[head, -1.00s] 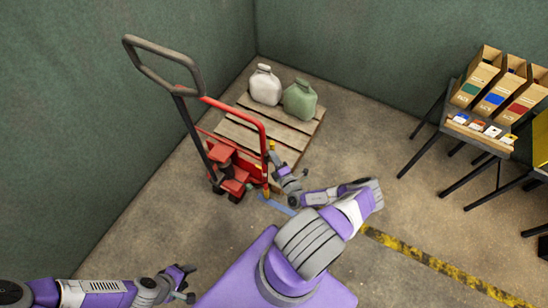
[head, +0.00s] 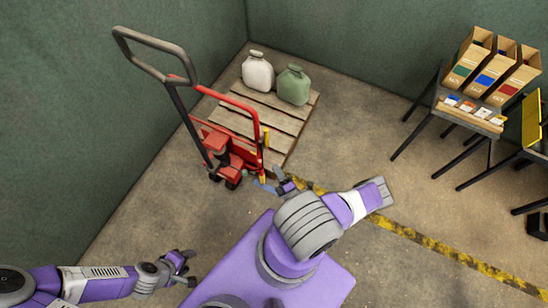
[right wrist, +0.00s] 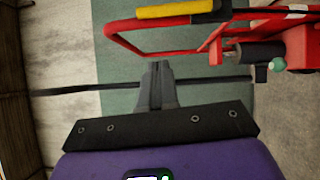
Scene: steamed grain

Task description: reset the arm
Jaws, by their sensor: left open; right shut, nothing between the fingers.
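My left gripper (head: 188,268) is at the lower left of the head view, open and empty above the bare floor. My right gripper (head: 282,181) shows partly behind my purple-and-grey right arm, close to the red pallet jack (head: 229,158) in the picture. In the right wrist view the right gripper (right wrist: 157,72) has its fingers together with nothing between them. The red frame (right wrist: 150,50) of the pallet jack lies ahead of those fingers and to the right. I cannot tell the exact gap, but no contact is visible.
A wooden pallet (head: 262,118) carries a white sack-like container (head: 257,73) and a green one (head: 294,86). A table at right holds cardboard bins (head: 487,72) and small boxes (head: 468,106). Yellow-black tape (head: 420,238) crosses the floor. Open floor lies between.

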